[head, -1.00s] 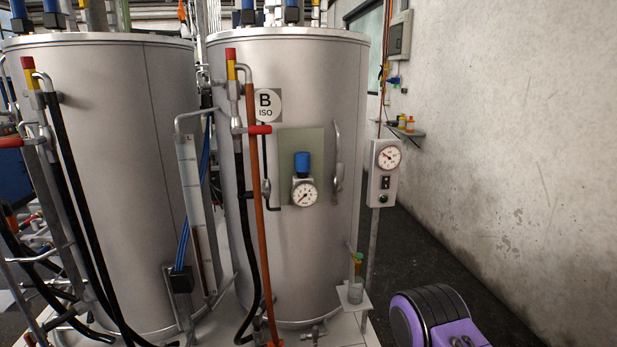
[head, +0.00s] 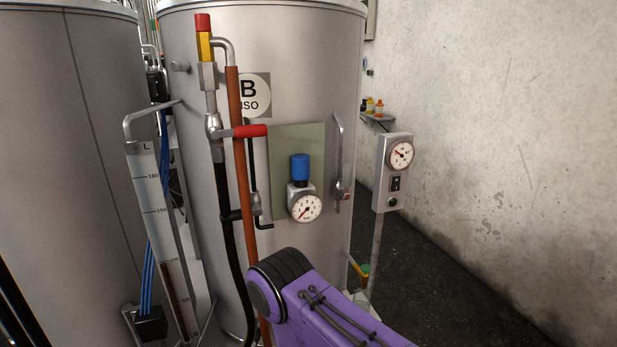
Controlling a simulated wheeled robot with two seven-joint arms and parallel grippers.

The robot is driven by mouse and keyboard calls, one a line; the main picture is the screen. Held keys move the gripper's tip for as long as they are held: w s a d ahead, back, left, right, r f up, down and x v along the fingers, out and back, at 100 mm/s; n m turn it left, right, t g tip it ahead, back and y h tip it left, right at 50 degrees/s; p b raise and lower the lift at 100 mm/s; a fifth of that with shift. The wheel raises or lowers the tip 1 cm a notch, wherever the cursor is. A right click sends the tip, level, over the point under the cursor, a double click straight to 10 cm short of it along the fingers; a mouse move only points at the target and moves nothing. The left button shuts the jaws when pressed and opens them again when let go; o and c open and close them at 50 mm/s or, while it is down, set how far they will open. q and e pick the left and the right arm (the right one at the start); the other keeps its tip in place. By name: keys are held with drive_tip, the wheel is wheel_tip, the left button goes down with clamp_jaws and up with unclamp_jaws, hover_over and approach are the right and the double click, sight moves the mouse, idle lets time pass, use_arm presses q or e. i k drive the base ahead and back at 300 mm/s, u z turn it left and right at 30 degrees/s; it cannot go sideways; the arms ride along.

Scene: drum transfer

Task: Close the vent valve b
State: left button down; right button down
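A tank (head: 300,70) with a round "B ISO" label (head: 250,94) stands at the centre of the head view. On its left front is a lever valve (head: 214,128) on a vertical pipe. Its red handle (head: 250,131) sticks out level to the right, across the pipe line. No marking tells me whether this is the vent valve. A purple link of my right arm (head: 320,310) rises from the bottom edge in front of the tank's lower part. Neither of my grippers shows.
A blue-capped regulator (head: 300,168) with a gauge (head: 306,208) sits right of the valve. A brown pipe (head: 238,170) runs down close by the valve. A gauge box (head: 393,172) stands on a post at the right. Dark floor (head: 460,260) is clear along the wall.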

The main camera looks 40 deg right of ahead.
sight(347, 175)
drive_tip(key=z, duration=0.65)
drive_tip(key=i, duration=0.95)
drive_tip(key=z, duration=0.85)
